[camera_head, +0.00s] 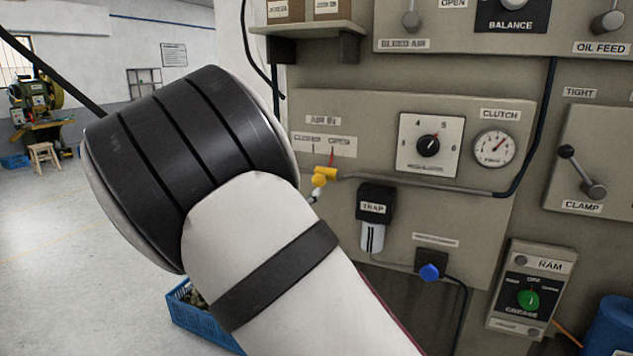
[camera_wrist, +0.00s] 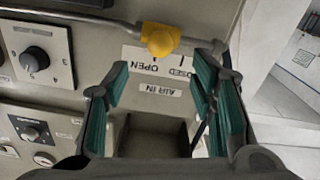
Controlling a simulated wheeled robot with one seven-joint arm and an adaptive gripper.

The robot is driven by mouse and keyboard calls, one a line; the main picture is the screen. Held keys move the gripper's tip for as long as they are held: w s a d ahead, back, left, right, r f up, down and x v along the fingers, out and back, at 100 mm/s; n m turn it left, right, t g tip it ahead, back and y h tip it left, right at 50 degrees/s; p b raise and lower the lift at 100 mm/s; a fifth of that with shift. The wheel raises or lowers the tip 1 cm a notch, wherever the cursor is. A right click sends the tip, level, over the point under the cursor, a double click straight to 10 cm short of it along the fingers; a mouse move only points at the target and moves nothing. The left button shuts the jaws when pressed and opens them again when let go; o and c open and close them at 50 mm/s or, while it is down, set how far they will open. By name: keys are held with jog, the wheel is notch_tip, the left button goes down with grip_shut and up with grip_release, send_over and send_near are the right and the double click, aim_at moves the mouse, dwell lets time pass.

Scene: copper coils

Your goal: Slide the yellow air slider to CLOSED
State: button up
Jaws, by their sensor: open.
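The yellow air slider (camera_head: 325,174) sits on the grey pipe below the AIR IN label in the head view. A red pointer above it stands at the OPEN end of the plate (camera_head: 345,147); CLOSED is to the left. In the wrist view, which is upside down, the yellow slider (camera_wrist: 160,40) is at the top centre, with OPEN and CLOSED printed below it. My gripper (camera_wrist: 161,72) is open, with teal pads to either side of the labels. Nothing is between the pads except the panel behind. The slider appears beyond the fingertips, apart from them.
The pipe (camera_head: 410,187) runs right from the slider across the panel. The TRAP filter (camera_head: 374,207) hangs below it, and a dial (camera_head: 430,145) and CLUTCH gauge (camera_head: 494,147) are to the right. A shelf (camera_head: 308,29) juts out above. A blue crate (camera_head: 198,318) is on the floor.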

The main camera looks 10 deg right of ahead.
aim_at(318, 181)
jog(key=x, duration=1)
jog(key=shift+w, duration=0.1)
